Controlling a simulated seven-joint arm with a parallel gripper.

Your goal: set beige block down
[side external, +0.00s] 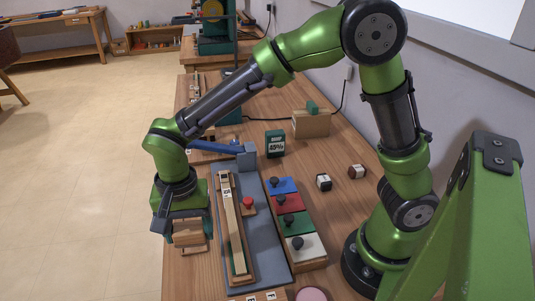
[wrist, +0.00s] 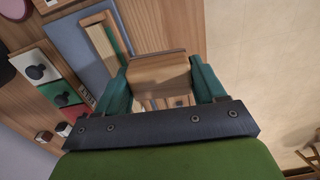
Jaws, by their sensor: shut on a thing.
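The beige block (wrist: 160,76) is a light wooden block with a darker far edge. My gripper (wrist: 160,68) is shut on it, with one teal finger on each side. In the side view the block (side external: 188,236) shows under my gripper, near the table's left edge. I cannot tell whether its underside touches anything. The long wooden tray (side external: 222,205) lies to the right of the block on a blue-grey mat (side external: 264,240), with a long light wooden key piece in it. A red knob (side external: 248,203) stands beside that piece.
A panel with blue, red, green and white (side external: 303,246) plates and black knobs lies right of the mat. Two small cubes (side external: 323,182) (side external: 357,171), a sign (side external: 275,144) and a wooden box (side external: 311,124) stand farther back. Floor (wrist: 265,70) lies beyond the table edge.

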